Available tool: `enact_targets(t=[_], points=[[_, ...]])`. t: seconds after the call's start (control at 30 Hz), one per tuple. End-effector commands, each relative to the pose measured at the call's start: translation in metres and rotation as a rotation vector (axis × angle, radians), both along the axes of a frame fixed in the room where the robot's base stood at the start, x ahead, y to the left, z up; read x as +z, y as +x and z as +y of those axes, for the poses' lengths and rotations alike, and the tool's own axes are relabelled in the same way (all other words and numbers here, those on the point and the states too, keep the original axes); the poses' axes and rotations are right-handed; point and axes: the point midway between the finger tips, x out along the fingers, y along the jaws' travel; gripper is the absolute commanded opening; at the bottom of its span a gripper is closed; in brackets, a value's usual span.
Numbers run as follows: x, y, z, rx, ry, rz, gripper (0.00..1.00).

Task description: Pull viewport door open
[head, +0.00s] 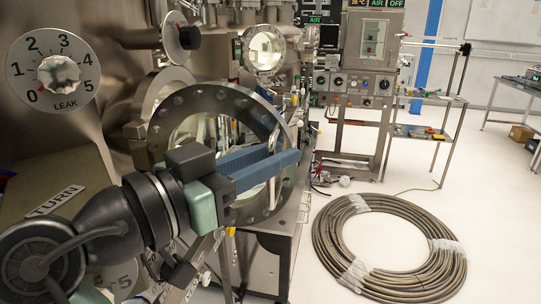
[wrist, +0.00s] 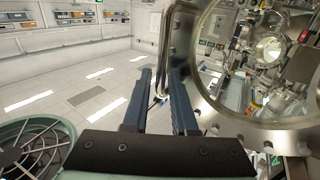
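The viewport door is a round steel ring with bolts and a glass pane; its rim (head: 262,108) is in the middle left of the head view. The rim (wrist: 207,98) also fills the right of the wrist view. A bent metal bar handle (wrist: 164,40) stands at the door's left edge there. My gripper (head: 284,158) has two long blue fingers reaching across the front of the door. In the wrist view my gripper (wrist: 163,76) is open, with the handle's lower part showing in the gap between the fingers. I cannot tell whether the fingers touch it.
A leak dial (head: 53,75) is on the chamber wall at left. A large hose coil (head: 340,262) lies on the floor at right. A steel trolley (head: 420,132) and a control cabinet (head: 368,85) stand behind.

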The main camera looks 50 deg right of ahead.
Motion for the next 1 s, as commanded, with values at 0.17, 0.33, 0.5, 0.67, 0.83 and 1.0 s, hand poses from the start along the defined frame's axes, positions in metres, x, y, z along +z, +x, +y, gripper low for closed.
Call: enact_targets(t=[0.17,0.33,0.5,0.67,0.83,1.0], points=[[-0.001,0.0,0.0,0.0,0.001,0.001,0.26],[-0.002,0.001,0.004,0.001,0.002,0.001,0.26],[-0.003,0.006,0.028,0.004,0.002,0.0,0.26],[-0.003,0.012,0.065,0.005,0.001,0.001,0.26],[-0.002,0.018,0.099,0.004,0.001,0.0,0.26],[-0.001,0.021,0.121,0.001,0.001,0.001,0.26]])
